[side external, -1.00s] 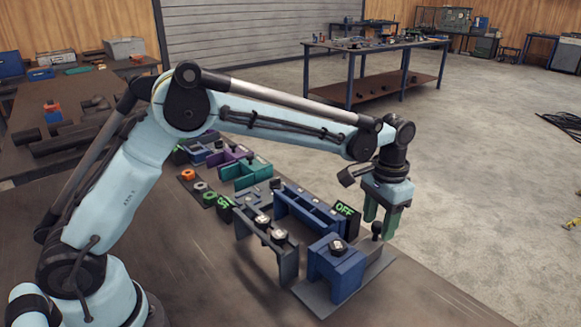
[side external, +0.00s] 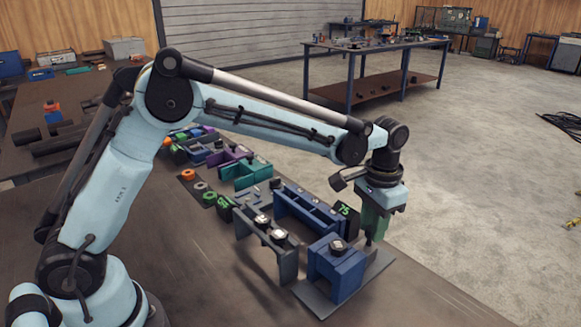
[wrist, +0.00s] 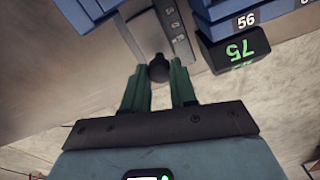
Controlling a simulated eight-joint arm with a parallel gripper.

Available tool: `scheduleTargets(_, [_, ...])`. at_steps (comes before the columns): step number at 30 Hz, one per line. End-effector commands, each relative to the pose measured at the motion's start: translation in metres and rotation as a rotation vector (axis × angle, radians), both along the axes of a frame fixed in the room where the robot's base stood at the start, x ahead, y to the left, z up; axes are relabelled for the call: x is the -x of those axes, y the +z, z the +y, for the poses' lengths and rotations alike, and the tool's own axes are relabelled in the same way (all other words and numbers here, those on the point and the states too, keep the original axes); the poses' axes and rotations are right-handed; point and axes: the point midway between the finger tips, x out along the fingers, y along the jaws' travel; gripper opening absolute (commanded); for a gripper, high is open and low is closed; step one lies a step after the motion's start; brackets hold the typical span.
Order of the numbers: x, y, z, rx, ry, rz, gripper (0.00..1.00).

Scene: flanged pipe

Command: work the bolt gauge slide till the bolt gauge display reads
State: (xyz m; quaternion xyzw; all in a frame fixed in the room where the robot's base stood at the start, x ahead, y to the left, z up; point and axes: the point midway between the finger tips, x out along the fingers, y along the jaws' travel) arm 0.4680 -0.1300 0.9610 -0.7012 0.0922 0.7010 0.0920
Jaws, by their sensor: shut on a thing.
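My gripper (side external: 372,238) points down at the right end of the blue fixture on the table. In the wrist view its two green fingers (wrist: 158,82) stand on either side of a dark round knob (wrist: 158,67), and it is shut on this knob. The knob is mostly hidden by the fingers in the side view. The bolt gauge display (side external: 345,210) is a small black box with green digits. A grey strip with marks (wrist: 173,22) lies beside the knob.
A blue block (side external: 336,268) stands on a grey plate (side external: 318,300) in front of my gripper. A grey bracket (side external: 268,248) with bolt heads stands to its left. Teal and purple fixtures (side external: 246,172) stand behind. The table front is clear.

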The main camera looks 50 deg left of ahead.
Motion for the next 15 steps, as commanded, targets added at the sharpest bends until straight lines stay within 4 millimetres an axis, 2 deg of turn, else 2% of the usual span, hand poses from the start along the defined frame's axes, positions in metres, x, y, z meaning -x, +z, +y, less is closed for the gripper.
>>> scheduleTargets(5, [-0.0004, 0.0004, 0.0004, -0.001, 0.001, 0.001, 0.0])
scheduleTargets(6, [-0.0004, 0.0004, 0.0004, -0.001, 0.001, 0.001, 0.33])
scheduleTargets(10, [-0.0004, 0.0003, 0.0003, -0.001, 0.0, 0.0, 0.52])
scheduleTargets(15, [-0.0005, 0.0002, 0.0002, -0.001, 0.0, 0.0, 0.52])
